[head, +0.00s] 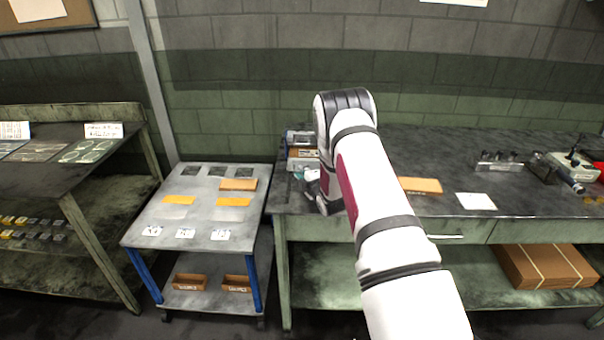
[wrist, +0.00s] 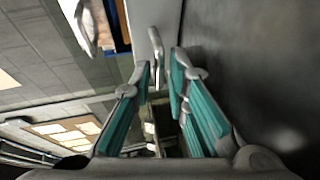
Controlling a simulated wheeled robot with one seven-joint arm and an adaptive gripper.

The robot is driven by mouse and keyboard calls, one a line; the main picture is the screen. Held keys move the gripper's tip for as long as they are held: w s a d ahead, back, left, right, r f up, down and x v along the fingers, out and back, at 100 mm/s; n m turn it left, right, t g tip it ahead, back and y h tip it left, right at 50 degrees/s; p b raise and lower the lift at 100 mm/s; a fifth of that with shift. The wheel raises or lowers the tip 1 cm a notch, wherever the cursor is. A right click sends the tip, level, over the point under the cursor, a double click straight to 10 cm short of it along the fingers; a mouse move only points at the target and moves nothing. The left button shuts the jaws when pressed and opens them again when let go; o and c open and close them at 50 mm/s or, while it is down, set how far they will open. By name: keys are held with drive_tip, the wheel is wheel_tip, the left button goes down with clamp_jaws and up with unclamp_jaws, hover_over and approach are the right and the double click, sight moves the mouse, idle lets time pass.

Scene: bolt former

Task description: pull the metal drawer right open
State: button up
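The wrist view shows a light grey panel (wrist: 170,14) with a metal bar handle (wrist: 157,45), which looks like the metal drawer's front. My gripper (wrist: 160,78) has two teal-padded fingers with a gap between them, so it is open. The handle appears in line with this gap, just beyond or between the fingertips. I cannot tell whether they touch it. In the head view, my arm reaches over the left end of the workbench and hides most of the gripper (head: 327,196). The drawer that the gripper faces cannot be made out there.
The workbench (head: 500,215) has another drawer handle (head: 446,237) to the right of my arm. A small stack of boxes (head: 302,150) stands at its back left. A grey cart (head: 200,200) with cards stands to the left. A cardboard box (head: 545,267) lies below the bench.

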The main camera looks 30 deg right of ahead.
sight(300, 213)
drive_tip(key=shift+w, duration=0.15)
drive_tip(key=shift+c, duration=0.3)
clamp_jaws()
drive_tip(key=s+a+p, duration=0.3)
drive_tip(key=s, duration=0.1)
drive_tip(key=s+a+p, duration=0.3)
drive_tip(key=s, duration=0.2)
drive_tip(key=s+a+p, duration=0.3)
drive_tip(key=s, duration=0.2)
drive_tip(key=shift+a+r, duration=0.1)
drive_tip(key=shift+s+a+p, duration=0.25)
drive_tip(key=shift+s+p, duration=0.15)
drive_tip(key=shift+p, duration=0.1)
drive_tip(key=shift+a+f, duration=0.15)
drive_tip(key=shift+f, duration=0.05)
